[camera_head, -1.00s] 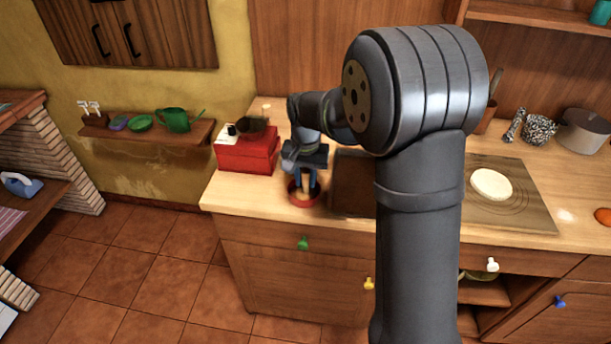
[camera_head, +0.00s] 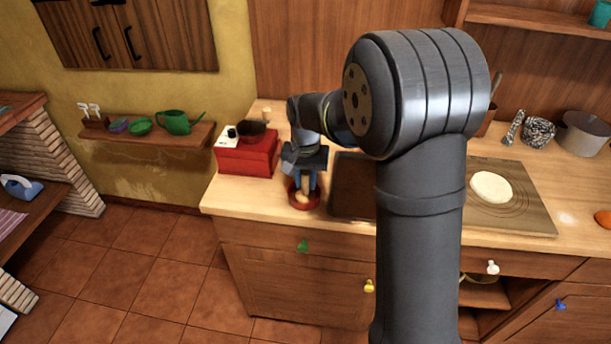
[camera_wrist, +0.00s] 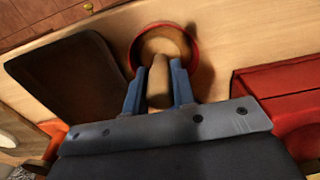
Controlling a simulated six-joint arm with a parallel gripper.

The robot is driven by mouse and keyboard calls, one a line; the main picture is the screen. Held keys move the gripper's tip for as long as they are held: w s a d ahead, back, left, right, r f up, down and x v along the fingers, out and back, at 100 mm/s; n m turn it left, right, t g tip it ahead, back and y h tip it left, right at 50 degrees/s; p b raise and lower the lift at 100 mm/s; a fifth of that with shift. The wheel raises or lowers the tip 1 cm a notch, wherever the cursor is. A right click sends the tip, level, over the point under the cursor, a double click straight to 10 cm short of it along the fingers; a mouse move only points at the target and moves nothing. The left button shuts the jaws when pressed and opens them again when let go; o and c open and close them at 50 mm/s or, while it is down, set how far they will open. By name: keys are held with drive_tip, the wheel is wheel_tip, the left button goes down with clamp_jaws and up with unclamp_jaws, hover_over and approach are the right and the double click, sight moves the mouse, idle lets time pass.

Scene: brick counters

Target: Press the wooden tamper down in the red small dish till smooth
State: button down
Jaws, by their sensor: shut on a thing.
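The red small dish (camera_head: 303,203) stands on the wooden counter near its front left, and it also shows in the wrist view (camera_wrist: 194,57) with a light brown filling inside. The wooden tamper (camera_wrist: 158,82) is between the blue fingers of my gripper (camera_wrist: 157,92), which is shut on it. In the head view my gripper (camera_head: 306,184) points down over the dish, and the tamper (camera_head: 304,187) shows between the fingers. The tamper's far end overlaps the dish's filling in the wrist view. I cannot tell how firmly it touches the filling.
A red box (camera_head: 246,155) stands on the counter left of my gripper. Further right is a wooden board (camera_head: 530,205) with a pale round disc (camera_head: 491,186). The counter's front edge is close to the dish.

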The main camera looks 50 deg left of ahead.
drive_tip(key=shift+f, duration=0.25)
drive_tip(key=shift+r, duration=1.05)
drive_tip(key=shift+a, duration=0.1)
drive_tip(key=shift+a, duration=0.2)
drive_tip(key=shift+f, duration=0.1)
